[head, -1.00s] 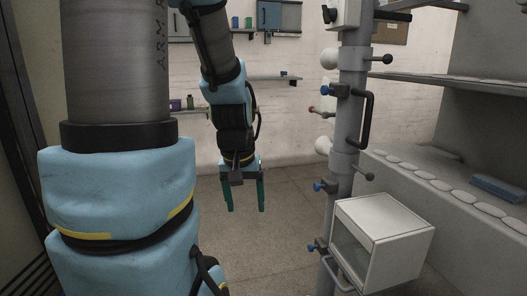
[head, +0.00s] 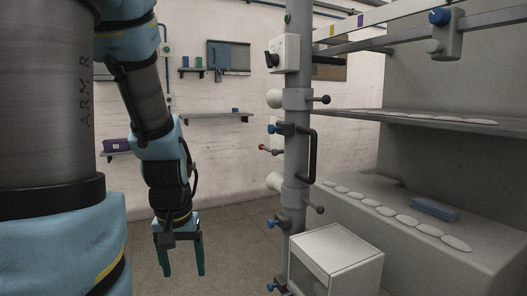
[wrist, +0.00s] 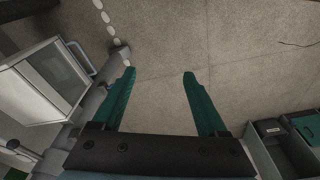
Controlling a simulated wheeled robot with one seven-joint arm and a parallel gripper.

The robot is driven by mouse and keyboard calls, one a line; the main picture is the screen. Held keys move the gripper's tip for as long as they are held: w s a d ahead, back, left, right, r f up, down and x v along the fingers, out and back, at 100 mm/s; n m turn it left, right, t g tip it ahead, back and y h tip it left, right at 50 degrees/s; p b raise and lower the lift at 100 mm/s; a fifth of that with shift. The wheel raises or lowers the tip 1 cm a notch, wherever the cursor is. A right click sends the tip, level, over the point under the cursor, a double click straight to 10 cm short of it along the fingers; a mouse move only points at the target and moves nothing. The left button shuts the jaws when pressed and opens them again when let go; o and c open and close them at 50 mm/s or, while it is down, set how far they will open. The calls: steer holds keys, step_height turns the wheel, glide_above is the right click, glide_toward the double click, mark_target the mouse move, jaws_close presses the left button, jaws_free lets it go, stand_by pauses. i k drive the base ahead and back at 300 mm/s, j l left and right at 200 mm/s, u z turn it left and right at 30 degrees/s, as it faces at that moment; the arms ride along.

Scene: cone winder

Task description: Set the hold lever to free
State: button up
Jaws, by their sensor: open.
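A grey upright post (head: 294,160) stands right of centre in the head view and carries several handles. A thin lever with a red knob (head: 264,148) sticks out to its left. Levers with dark ball knobs stick out to its right, an upper one (head: 325,98) and a lower one (head: 319,209). A black rotary handle (head: 271,59) sits on a white box near the top. No readable label shows which one is the hold lever. My gripper (head: 181,270) hangs open and empty, pointing down, left of the post and apart from it. The wrist view shows its open fingers (wrist: 159,76) above the floor.
A black bar handle (head: 312,155) and blue-knobbed clamps project from the post. Grey shelving (head: 450,215) fills the right. Floor between gripper and wall is clear.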

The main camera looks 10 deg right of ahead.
mark_target(274, 153)
steer(key=i+j, duration=0.1)
steer(key=i, duration=0.45)
steer(key=i+j, duration=0.1)
steer(key=i, duration=0.5)
steer(key=i+j+z, duration=0.1)
steer(key=i, duration=0.45)
